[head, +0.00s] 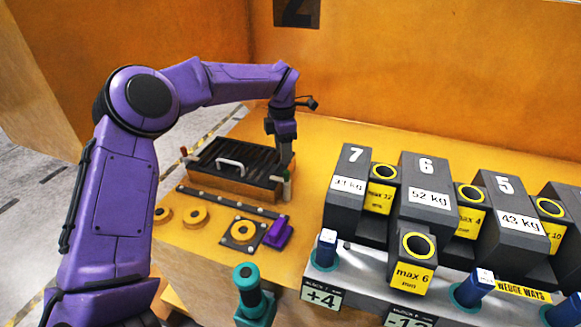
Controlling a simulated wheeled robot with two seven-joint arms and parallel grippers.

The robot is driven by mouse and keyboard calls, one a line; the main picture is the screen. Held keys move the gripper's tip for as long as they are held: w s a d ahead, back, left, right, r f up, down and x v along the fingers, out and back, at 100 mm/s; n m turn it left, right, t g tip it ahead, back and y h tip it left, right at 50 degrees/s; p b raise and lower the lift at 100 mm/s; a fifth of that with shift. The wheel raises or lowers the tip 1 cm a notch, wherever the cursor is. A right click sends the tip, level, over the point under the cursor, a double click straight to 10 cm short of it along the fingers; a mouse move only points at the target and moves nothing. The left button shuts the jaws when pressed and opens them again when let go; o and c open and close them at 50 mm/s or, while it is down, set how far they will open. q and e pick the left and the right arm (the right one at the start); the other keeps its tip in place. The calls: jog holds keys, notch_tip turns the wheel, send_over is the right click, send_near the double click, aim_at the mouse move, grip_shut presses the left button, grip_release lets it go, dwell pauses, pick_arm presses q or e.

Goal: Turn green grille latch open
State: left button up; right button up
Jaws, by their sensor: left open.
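A dark barred grille (257,158) with a white handle (230,167) lies on an orange box on the bench, left of centre. A small upright latch with a pale top and green lower part (287,189) stands at the grille's right front corner. A red-tipped latch (184,152) is at its left end. My left gripper (286,160) points down at the right end of the grille, just above and behind the green latch. It is open, its fingers small and dark. I cannot tell whether it touches the latch. My right gripper is out of view.
A dark bar (230,202), a purple block (279,233) and yellow discs lie before the grille. A teal post (250,295) stands at the front.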

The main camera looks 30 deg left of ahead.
aim_at(286, 171)
pick_arm(q)
jog(key=f, duration=0.1)
jog(key=f+p, duration=0.1)
jog(key=f, duration=0.1)
jog(key=shift+s+d+f, duration=0.15)
jog(key=shift+s+d, duration=0.2)
jog(key=shift+s, duration=0.05)
jog(key=f, duration=0.1)
jog(key=w+f, duration=0.1)
jog(key=f, duration=0.1)
jog(key=f+p, duration=0.1)
jog(key=shift+w+d+f, duration=0.15)
jog(key=shift+d, duration=0.1)
jog(key=shift+a+f, duration=0.1)
jog(key=shift+f, duration=0.1)
jog(key=shift+s+a+r, duration=0.1)
jog(key=shift+s+a, duration=0.05)
jog(key=shift+s, duration=0.15)
grip_shut()
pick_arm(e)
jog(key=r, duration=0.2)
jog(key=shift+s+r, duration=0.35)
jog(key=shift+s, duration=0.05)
